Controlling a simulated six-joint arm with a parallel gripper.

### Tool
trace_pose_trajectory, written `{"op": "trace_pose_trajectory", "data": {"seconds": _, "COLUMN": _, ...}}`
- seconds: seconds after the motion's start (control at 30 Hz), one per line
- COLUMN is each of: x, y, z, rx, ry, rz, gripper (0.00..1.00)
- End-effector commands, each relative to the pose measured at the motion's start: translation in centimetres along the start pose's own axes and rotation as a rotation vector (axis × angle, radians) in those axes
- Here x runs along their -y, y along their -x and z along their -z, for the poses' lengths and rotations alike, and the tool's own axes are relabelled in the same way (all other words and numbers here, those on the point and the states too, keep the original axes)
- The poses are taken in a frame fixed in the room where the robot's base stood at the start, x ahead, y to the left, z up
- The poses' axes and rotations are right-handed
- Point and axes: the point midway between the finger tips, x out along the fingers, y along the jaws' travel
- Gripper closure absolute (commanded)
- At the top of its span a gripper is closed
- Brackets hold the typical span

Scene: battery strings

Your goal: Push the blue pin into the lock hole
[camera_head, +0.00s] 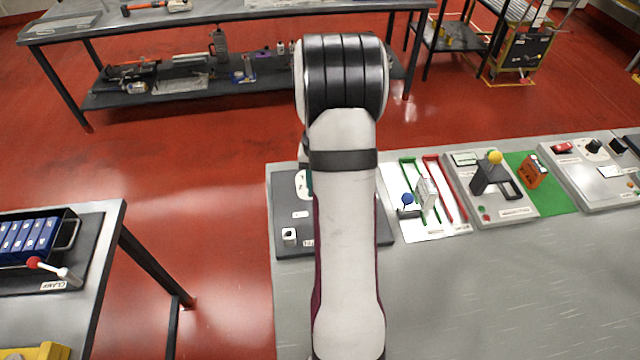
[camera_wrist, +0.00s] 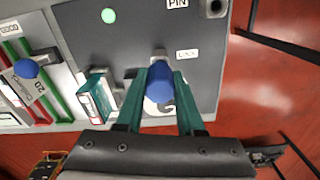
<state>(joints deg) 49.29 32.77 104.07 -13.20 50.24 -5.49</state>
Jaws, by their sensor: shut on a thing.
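In the wrist view the blue pin (camera_wrist: 160,86) is between the two green fingers of my gripper (camera_wrist: 160,92), which is shut on it. A grey metal end (camera_wrist: 158,57) shows beyond the blue part, over the dark panel (camera_wrist: 140,30). The pin's tip and the lock hole cannot be made out, so I cannot tell whether the pin is in the hole. A small white label (camera_wrist: 187,53) lies just right of the pin. In the head view my arm hides the gripper and pin; the panel (camera_head: 283,212) shows beside it.
A grey block with a round hole (camera_wrist: 214,8) stands by the PIN label (camera_wrist: 178,3). A green disc (camera_wrist: 108,15) is on the panel. A green-and-white part (camera_wrist: 98,95) stands left of the fingers. A blue ball knob (camera_head: 407,199) is on the neighbouring white panel (camera_head: 432,228).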

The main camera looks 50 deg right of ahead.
Motion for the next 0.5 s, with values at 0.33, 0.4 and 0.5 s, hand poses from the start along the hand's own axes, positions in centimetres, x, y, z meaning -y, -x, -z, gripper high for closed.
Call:
{"op": "trace_pose_trajectory", "data": {"seconds": 0.33, "x": 0.0, "y": -0.9, "z": 0.0, "rx": 0.001, "ry": 0.000, "rz": 0.000, "gripper": 1.00}}
{"op": "trace_pose_trajectory", "data": {"seconds": 0.4, "x": 0.0, "y": -1.1, "z": 0.0, "rx": 0.001, "ry": 0.000, "rz": 0.000, "gripper": 1.00}}
{"op": "trace_pose_trajectory", "data": {"seconds": 0.5, "x": 0.0, "y": -1.3, "z": 0.0, "rx": 0.001, "ry": 0.000, "rz": 0.000, "gripper": 1.00}}
